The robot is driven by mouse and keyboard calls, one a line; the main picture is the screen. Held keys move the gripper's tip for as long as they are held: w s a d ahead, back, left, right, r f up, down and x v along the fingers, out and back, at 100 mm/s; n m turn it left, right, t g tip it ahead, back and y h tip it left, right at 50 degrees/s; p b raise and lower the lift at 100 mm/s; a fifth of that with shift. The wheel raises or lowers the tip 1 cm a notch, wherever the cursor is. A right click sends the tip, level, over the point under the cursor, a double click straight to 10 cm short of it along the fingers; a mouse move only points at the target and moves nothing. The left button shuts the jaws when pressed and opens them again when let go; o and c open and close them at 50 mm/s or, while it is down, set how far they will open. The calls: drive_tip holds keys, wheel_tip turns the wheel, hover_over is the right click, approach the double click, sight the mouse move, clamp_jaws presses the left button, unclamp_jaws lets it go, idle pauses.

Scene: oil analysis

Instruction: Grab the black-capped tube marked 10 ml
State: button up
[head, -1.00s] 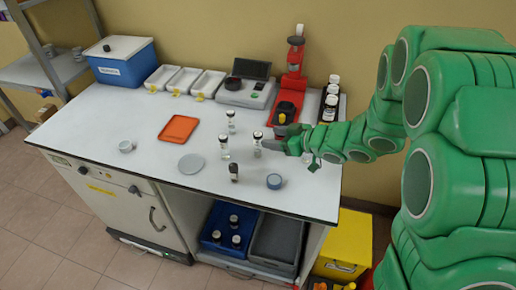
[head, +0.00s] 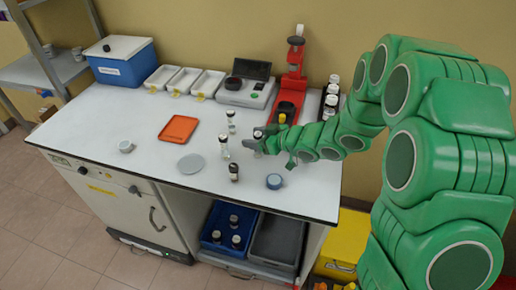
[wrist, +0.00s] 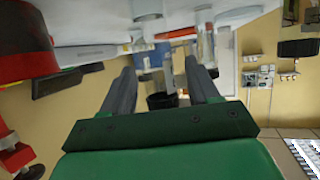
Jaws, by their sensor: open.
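Several small dark-capped tubes stand on the white bench. In the head view one is at the back (head: 231,120), one left of my gripper (head: 223,145), one brownish in front (head: 233,172), and one (head: 258,133) is partly hidden by my gripper (head: 252,146). Markings are too small to read. My gripper is low over the bench, jaws open. In the wrist view, which looks upside down, a black cap (wrist: 162,101) shows between the fingers (wrist: 161,64); I cannot tell how deep between them it is. A clear tube (wrist: 206,48) shows by the right finger.
A grey-blue round cap (head: 274,181), a grey disc (head: 191,164), an orange tray (head: 179,129) and a white cup (head: 126,146) lie on the bench.

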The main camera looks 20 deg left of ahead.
drive_tip(key=shift+a+f, duration=0.2)
drive_tip(key=shift+a, duration=0.15)
drive_tip(key=shift+c, duration=0.2)
drive_tip(key=c, duration=1)
drive_tip(key=shift+o, duration=0.2)
